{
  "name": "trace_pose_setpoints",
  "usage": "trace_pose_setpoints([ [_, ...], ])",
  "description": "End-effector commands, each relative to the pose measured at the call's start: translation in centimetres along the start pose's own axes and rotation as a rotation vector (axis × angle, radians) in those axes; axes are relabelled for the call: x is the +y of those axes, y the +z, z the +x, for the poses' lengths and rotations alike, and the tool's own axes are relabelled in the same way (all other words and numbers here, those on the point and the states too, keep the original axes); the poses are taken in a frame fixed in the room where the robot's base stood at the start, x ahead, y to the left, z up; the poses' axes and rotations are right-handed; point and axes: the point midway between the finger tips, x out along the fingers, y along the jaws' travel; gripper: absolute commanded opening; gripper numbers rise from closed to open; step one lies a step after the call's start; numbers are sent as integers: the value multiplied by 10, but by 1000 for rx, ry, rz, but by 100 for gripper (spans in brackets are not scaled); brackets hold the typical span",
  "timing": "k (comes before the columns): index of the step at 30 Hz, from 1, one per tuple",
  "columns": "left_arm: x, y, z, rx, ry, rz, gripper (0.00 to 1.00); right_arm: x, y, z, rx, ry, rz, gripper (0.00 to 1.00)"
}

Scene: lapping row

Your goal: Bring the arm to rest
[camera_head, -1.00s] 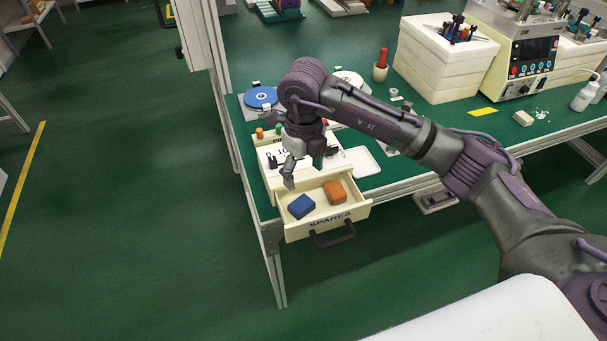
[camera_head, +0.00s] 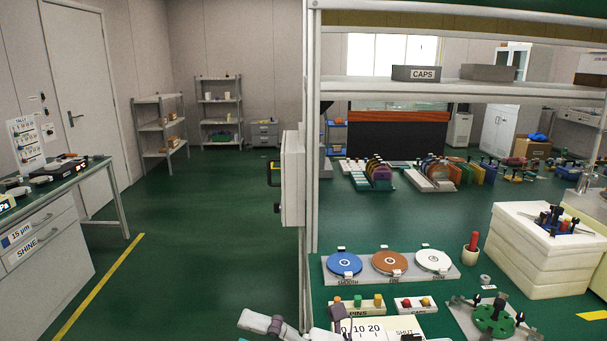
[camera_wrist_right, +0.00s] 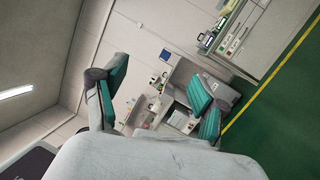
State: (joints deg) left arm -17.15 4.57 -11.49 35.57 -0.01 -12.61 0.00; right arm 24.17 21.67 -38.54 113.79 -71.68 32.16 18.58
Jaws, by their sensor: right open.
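My right gripper (camera_wrist_right: 155,98) shows in its wrist view with its two teal-padded fingers spread wide apart. Nothing is between the fingers. The wrist view is tilted and looks past the fingers at a wall, shelving and a bench, all at a distance. The rest of that arm is out of frame. My left gripper is in neither view.
The near bench holds blue, orange and white discs on a plate (camera_head: 375,278), a red-handled tool in a cup (camera_head: 471,254) and a white foam block (camera_head: 530,255). A grey cabinet box (camera_head: 293,180) hangs on its post. Green floor (camera_head: 190,230) is open to the left.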

Motion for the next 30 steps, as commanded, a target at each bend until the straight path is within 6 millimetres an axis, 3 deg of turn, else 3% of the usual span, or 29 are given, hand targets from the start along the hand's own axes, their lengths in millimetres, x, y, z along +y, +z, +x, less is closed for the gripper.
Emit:
trace_pose_setpoints([
  [3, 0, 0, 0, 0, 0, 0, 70, 31, 46, -36, -366, 247, 225, 72],
  [5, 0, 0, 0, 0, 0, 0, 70, 31, 70, -67, -564, 333, 349, 72],
  [8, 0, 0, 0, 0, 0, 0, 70, 6, 97, -133, -903, 415, 568, 72],
  [11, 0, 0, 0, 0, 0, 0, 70, -37, 99, -196, -1204, 420, 783, 72],
  [15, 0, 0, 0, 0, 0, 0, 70, -104, 60, -269, -1562, 333, 1073, 72],
  [18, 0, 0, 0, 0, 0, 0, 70, -140, 18, -304, -1749, 232, 1249, 72],
  [24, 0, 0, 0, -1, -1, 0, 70, -178, -58, -339, -1966, 37, 1494, 72],
  [30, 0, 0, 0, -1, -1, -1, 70, -192, -122, -356, -2089, -148, 1675, 72],
])
